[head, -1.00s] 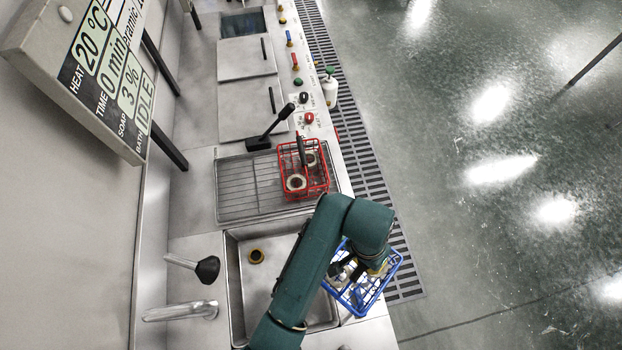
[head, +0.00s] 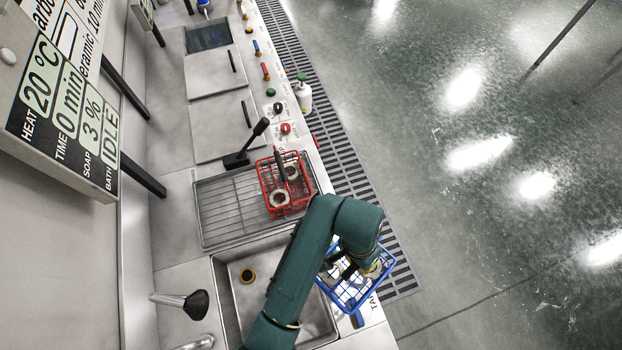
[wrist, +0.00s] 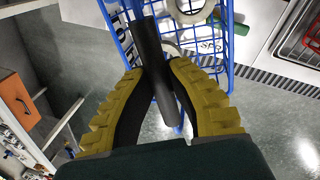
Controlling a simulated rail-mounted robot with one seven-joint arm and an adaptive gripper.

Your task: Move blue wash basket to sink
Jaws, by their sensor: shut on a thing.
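The blue wash basket (head: 352,291) hangs under my arm at the right edge of the sink (head: 228,305), over the counter's front edge. It also shows in the wrist view (wrist: 222,60), with pale rings inside it. My gripper (wrist: 160,75) has yellow ridged fingers shut on the basket's dark upright handle (wrist: 153,62). In the head view my arm hides part of the basket and part of the sink. The sink is a steel basin with a dark round drain (head: 247,275).
A red basket (head: 285,190) with rings stands on the wire drain rack (head: 225,208) beyond the sink. A black lever (head: 247,145), a white bottle (head: 304,95) and a tap (head: 190,302) stand nearby. A floor grating runs along the counter.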

